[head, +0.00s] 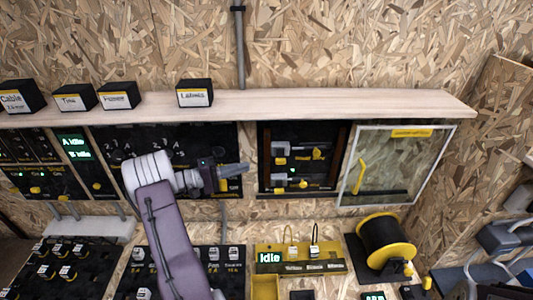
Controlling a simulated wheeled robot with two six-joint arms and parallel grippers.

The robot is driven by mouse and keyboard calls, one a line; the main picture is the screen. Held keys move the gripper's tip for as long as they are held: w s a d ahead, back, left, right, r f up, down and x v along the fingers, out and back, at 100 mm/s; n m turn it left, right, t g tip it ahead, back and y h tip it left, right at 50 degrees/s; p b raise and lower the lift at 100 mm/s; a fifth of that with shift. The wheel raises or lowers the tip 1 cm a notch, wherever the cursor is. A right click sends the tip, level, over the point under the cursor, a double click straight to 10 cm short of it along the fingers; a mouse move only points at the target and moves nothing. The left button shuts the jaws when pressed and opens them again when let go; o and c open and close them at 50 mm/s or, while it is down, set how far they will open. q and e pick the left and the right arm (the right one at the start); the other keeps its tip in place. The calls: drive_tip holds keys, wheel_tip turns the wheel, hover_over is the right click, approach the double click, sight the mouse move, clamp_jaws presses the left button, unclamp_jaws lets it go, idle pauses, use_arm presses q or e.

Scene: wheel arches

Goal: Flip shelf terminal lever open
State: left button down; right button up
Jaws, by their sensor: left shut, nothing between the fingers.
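My left gripper (246,168) comes in from the lower left on a purple and white arm. Its fingers are shut and empty, pointing right toward a dark open-fronted box (263,183) under the shelf, and look just short of its left edge. Inside the box are two rows of grey terminal parts, an upper one (279,151) and a lower one (281,180), with a small green light by the lower one. Which part is the shelf terminal lever, and how it is set, I cannot tell. My right gripper is not in view.
A pale wooden shelf (330,103) runs above, with several black labelled blocks. A clear framed panel (427,160) is right of the box, a yellow stick (360,175) showing at it. A black spool (384,235) and a yellow "Idle" unit (300,267) are below.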

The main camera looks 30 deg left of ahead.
sight(269, 160)
use_arm(q)
drive_tip(key=shift+w+a, duration=0.2)
drive_tip(key=shift+a, duration=0.1)
drive_tip(key=p+x, duration=0.3)
drive_tip(key=x, duration=0.6)
drive_tip(key=shift+r+p, duration=0.1)
drive_tip(key=shift+p, duration=0.2)
drive_tip(key=shift+w+d, duration=0.35)
